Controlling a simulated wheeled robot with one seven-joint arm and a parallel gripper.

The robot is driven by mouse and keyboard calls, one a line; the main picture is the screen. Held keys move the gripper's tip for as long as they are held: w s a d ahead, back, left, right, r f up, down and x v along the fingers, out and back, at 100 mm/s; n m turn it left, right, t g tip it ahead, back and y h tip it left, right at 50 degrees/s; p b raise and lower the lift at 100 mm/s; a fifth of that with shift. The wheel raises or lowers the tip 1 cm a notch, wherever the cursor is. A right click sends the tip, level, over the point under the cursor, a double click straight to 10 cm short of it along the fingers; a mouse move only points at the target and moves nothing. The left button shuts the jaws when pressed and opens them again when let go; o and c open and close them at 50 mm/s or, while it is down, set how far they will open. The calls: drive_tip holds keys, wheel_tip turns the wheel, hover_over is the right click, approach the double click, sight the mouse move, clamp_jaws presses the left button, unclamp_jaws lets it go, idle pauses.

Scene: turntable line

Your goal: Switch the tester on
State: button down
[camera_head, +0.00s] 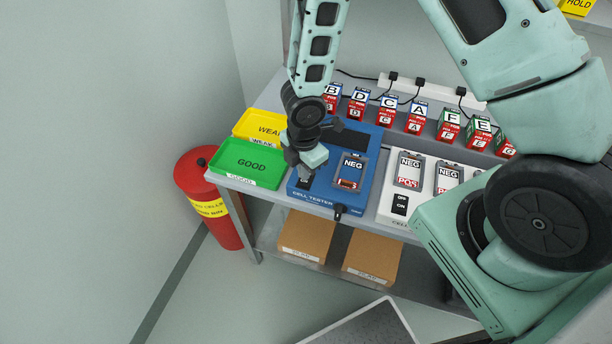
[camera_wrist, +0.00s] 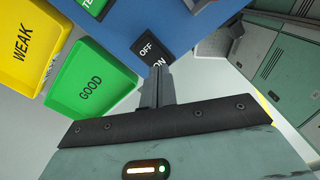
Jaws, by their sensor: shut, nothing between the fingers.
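The blue cell tester (camera_head: 325,190) sits on the table's front edge, with a slot marked NEG at its right and a dark display panel behind. Its black rocker switch (camera_wrist: 147,46), marked OFF and ON, shows in the wrist view. My gripper (camera_wrist: 156,74) is shut and empty, with its fingertips over the ON end of the switch and partly hiding that word. I cannot tell whether they touch it or which way the rocker is tilted. In the head view my gripper (camera_head: 303,172) is low over the tester's left front and largely hides the switch.
A green GOOD tray (camera_head: 249,163) and a yellow WEAK tray (camera_head: 247,122) lie left of the tester. A white device (camera_head: 385,212) with its own ON/OFF switch stands close on the right. Several lettered cells stand behind. A red bin (camera_head: 212,195) is at the left.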

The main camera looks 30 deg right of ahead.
drive_tip(key=shift+f+b, duration=0.8)
drive_tip(key=shift+f, duration=0.15)
drive_tip(key=shift+r, duration=0.1)
wheel_tip(320, 180, up, 7)
drive_tip(key=p, duration=0.6)
drive_tip(key=shift+p, duration=0.3)
idle(0.6)
drive_tip(key=s+a+r+m+b, duration=0.2)
drive_tip(key=s+r+m+b, duration=0.1)
drive_tip(key=s+r+m, duration=0.3)
drive_tip(key=s+a+r+m+b, duration=0.3)
drive_tip(key=s+r, duration=0.1)
drive_tip(key=r, duration=0.4)
drive_tip(key=s+a+r+m+b, duration=0.1)
drive_tip(key=s+r+m+b, duration=0.1)
drive_tip(key=s, duration=0.7)
drive_tip(key=shift+a+r+m+y, duration=0.15)
drive_tip(key=shift+r+m+y, duration=0.15)
drive_tip(key=shift+r+m, duration=0.65)
